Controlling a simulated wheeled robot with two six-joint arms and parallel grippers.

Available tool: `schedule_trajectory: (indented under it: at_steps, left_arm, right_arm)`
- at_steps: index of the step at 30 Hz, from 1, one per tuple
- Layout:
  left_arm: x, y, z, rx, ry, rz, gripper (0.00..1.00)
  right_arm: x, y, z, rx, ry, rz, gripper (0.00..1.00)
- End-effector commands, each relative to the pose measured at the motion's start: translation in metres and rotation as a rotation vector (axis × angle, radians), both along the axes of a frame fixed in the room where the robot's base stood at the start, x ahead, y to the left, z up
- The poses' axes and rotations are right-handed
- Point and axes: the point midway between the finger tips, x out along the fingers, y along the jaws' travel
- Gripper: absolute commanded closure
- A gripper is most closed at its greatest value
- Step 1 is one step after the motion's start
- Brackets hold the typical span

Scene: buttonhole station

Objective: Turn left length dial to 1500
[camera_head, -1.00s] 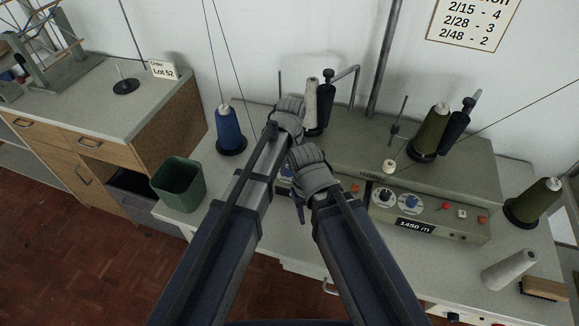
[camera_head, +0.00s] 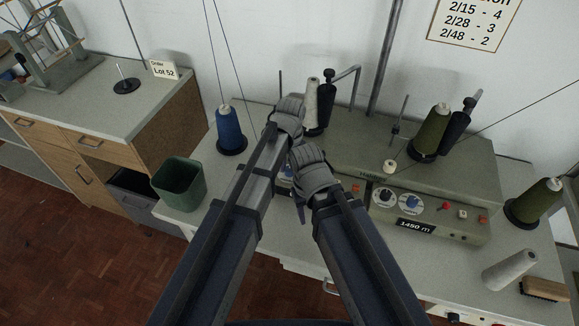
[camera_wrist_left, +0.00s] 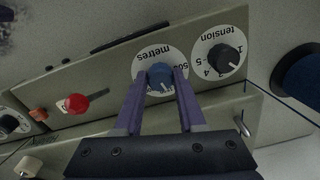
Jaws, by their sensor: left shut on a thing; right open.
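The left length dial is a blue knob (camera_wrist_left: 159,73) on a white round scale marked "metres" (camera_wrist_left: 152,51), upside down in the left wrist view. My left gripper (camera_wrist_left: 161,77) has its two purple fingers on either side of the knob and is shut on it. Part of the scale is covered, and I cannot read the setting for sure. In the head view my arms hide most of this dial. My left gripper (camera_head: 289,112) is the higher one there. My right gripper (camera_head: 312,168) is just below it, open, with its fingertips hard to see.
A black tension dial (camera_wrist_left: 222,58) is beside the blue knob; a red knob (camera_wrist_left: 75,103) is on the other side. The right unit has its own blue dial (camera_head: 411,202) and a "1450 m" label (camera_head: 415,227). A blue cone (camera_head: 229,130) and green bin (camera_head: 180,184) stand left.

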Motion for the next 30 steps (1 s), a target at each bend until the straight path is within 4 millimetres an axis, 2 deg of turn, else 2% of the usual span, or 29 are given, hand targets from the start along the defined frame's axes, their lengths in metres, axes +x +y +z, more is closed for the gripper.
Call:
schedule_trajectory:
  at_steps: [12, 30]
  left_arm:
    - [-0.0001, 0.0005, -0.0001, 0.000, 0.000, -0.208, 1.00]
    - [-0.0001, 0.0005, -0.0001, 0.000, 0.000, -0.251, 1.00]
  right_arm:
    - [0.0000, 0.0000, -0.0001, 0.000, 0.000, 0.000, 0.50]
    - [0.0000, 0.0000, -0.0001, 0.000, 0.000, 0.000, 0.50]
